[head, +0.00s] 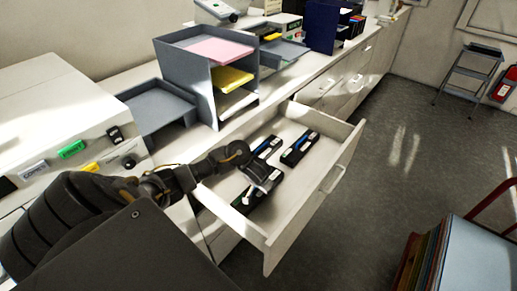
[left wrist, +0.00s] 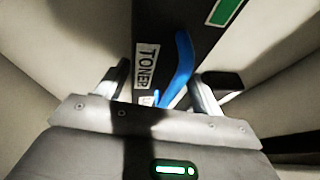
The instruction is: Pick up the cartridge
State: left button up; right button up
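Black cartridges with white labels and blue parts lie in the open drawer (head: 303,216). One cartridge (head: 299,149) lies on the right side, clear of my arm. Another cartridge (head: 268,146) shows just beyond my left gripper (head: 264,180), and black cartridge parts (head: 242,202) show on its near side; the gripper hides what lies between. In the left wrist view, a black cartridge (left wrist: 156,38) with a TONER label, a blue handle and a green label lies between the open fingers of my left gripper (left wrist: 162,88). I cannot tell whether they touch it. My right gripper is not in view.
The drawer's front panel (head: 315,200) and side walls surround the cartridges. A grey paper organiser (head: 190,74) with coloured sheets stands on the counter behind. A grey tray (head: 156,107) sits left of it. A step stool (head: 470,72) stands far right, with clear floor before it.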

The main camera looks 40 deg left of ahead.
pick_arm(q)
jog(key=shift+c, duration=1.3)
jog(key=shift+r, duration=0.15)
jog(key=shift+r+p, duration=0.35)
jog(key=shift+p, duration=0.05)
jog(key=shift+c, duration=0.7)
notch_tip(320, 180, up, 9)
jog(key=p, duration=0.6)
jog(key=shift+r, duration=0.1)
